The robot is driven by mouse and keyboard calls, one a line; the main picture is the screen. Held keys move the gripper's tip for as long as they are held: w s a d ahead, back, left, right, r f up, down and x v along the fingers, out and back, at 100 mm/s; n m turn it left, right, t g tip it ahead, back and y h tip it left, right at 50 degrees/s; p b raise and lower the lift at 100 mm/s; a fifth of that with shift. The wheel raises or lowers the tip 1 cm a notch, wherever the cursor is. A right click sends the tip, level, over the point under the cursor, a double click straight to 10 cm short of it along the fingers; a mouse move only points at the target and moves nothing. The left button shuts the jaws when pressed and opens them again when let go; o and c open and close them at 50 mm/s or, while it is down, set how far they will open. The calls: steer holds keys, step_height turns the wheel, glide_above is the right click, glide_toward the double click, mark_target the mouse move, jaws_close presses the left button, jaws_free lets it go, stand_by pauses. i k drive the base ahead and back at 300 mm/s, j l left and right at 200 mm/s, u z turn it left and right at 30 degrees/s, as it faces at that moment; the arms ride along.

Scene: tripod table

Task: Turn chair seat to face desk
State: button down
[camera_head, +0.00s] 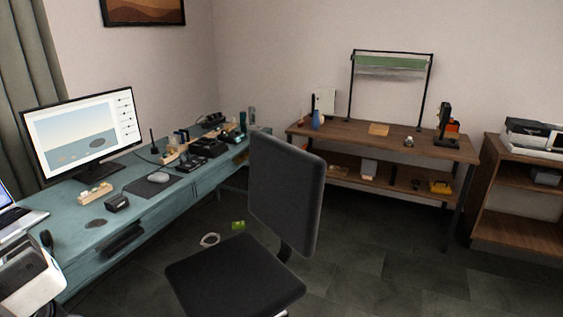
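The office chair has a dark grey seat (235,277) and a tall upright backrest (286,190). It stands in the lower middle of the head view, on the floor to the right of the desk. The backrest is on the far right side of the seat, and the seat extends from it toward the lower left. The chair's base is mostly below the picture edge. The teal desk (140,205) runs along the left wall, with a gap of floor between it and the seat. I cannot make out my gripper in this view.
A monitor (82,135), a mouse pad (150,186) and small items stand on the desk. A white device (32,278) is at the lower left. Small items lie on the floor by the seat. A wooden workbench (345,131) and shelf (520,231) stand behind; floor at right is clear.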

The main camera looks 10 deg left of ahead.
mark_target(237, 276)
steer(key=i+j, duration=0.2)
steer(key=i, duration=0.2)
steer(key=i+j, duration=0.2)
steer(key=i, duration=0.2)
steer(key=i+j, duration=0.2)
steer(key=i, duration=0.2)
